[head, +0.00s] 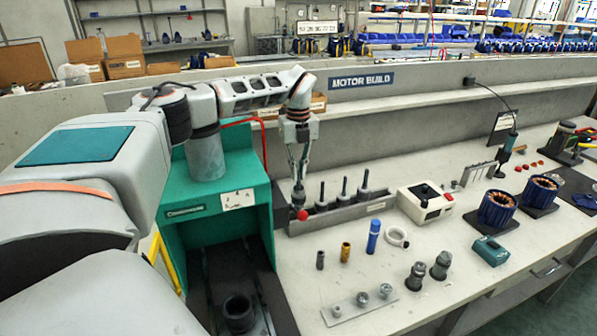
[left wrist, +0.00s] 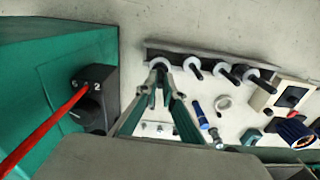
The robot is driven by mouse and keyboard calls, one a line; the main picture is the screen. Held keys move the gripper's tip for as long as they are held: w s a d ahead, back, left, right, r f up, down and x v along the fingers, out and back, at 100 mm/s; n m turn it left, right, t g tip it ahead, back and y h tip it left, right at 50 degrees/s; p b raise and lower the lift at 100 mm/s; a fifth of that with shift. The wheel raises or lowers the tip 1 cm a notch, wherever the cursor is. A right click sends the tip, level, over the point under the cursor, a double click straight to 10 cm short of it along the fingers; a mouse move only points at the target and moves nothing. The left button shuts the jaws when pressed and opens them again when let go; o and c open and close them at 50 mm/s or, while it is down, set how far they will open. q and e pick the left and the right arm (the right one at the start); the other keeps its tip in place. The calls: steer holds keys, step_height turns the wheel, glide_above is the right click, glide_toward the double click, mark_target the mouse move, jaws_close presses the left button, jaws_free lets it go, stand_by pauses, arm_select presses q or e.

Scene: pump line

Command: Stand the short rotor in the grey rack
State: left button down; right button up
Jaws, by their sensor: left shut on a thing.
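The grey rack (head: 350,214) is a long, low trough on the bench with several dark rotors in a row, their shafts upright. Three of them stand clear of my gripper, such as the middle one (head: 344,190). My left gripper (head: 298,185) points down at the rack's left end, shut on a rotor (left wrist: 157,64) that I take for the short rotor. In the left wrist view the fingertips (left wrist: 166,92) close by its pale round end, over the rack's end. I cannot tell whether it rests in the rack. My right gripper is not in view.
A white box (head: 425,203) is right of the rack.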

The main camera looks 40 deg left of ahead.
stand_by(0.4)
arm_select(q)
steer(key=shift+f, duration=0.55)
stand_by(0.5)
stand_by(0.5)
steer(key=shift+f, duration=0.25)
